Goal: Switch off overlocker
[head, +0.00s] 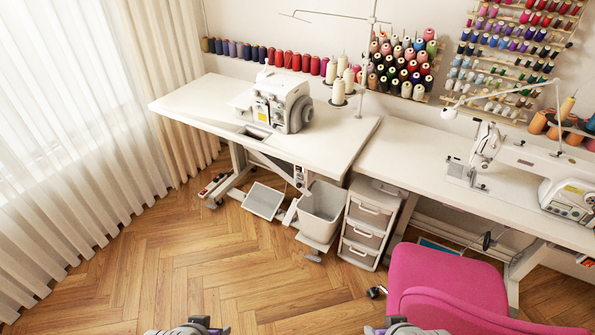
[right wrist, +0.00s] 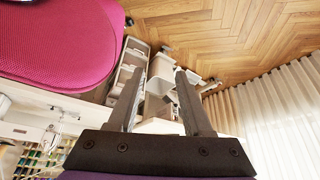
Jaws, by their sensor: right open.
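The white overlocker (head: 280,103) stands on the left sewing table (head: 215,98), under thread cones on a stand. My left gripper (head: 190,328) and right gripper (head: 405,328) show only in part at the bottom edge of the head view, far from the overlocker. In the right wrist view, which is upside down, my right gripper (right wrist: 160,75) has its two fingers apart with nothing held between them. The overlocker cannot be made out there.
A pink chair (head: 445,270) stands at the right, before the second table (head: 415,150) with another sewing machine (head: 560,165). A grey bin (head: 322,208), a drawer unit (head: 367,222) and a foot pedal (head: 263,201) are under the tables.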

